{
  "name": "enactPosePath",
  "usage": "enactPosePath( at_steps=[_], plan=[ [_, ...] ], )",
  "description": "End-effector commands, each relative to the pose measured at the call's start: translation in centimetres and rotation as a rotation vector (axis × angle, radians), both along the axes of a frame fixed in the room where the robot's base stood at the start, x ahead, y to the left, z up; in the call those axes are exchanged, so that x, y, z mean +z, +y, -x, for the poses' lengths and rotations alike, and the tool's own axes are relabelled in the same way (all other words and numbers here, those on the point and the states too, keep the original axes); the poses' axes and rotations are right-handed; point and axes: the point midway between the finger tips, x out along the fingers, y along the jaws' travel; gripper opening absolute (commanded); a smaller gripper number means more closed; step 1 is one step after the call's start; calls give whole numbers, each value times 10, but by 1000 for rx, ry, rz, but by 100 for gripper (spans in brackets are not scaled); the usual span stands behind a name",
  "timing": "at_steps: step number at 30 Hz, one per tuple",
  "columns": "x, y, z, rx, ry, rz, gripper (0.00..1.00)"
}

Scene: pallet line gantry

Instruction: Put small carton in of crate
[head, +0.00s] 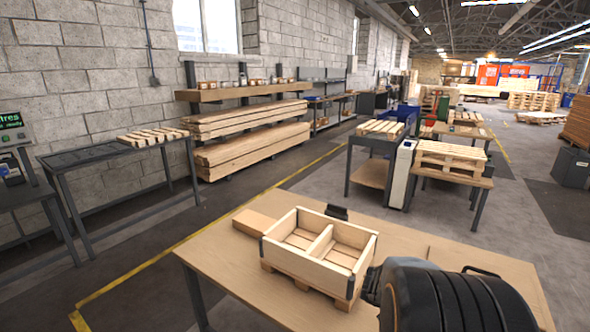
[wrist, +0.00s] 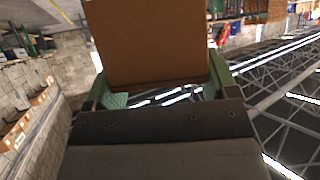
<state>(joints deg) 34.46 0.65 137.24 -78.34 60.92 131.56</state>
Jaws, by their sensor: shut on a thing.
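In the wrist view, my gripper (wrist: 158,78) has its green fingers on either side of a brown small carton (wrist: 150,40). The jaws are shut on the carton, and its top end is cut off by the picture edge. In the head view, the open wooden crate (head: 310,266) stands on the near table, with a divider making two compartments. Both visible compartments look empty. My dark arm fills the lower right beside the crate; neither the gripper nor the held carton can be made out there.
A flat tan block (head: 253,222) lies on the near table (head: 225,268) at the crate's left. A small black object (head: 337,212) is behind the crate. The table's left front is clear. Other tables bear pallets (head: 450,160) farther back.

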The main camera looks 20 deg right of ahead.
Motion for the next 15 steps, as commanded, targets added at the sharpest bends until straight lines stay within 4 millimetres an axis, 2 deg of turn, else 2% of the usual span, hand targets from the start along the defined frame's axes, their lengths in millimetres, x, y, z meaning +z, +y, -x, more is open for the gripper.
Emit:
enactPosePath(
  at_steps=[1,4,8,9,12,15],
  plan=[
    [11,2,-25,117,-1,0,47],
    [21,14,-74,348,1,1,47],
    [32,50,-139,661,3,-1,47],
    [35,66,-157,758,2,-1,47],
    [42,110,-197,988,3,-3,47],
    [47,157,-226,1191,3,-3,47]
  ],
)
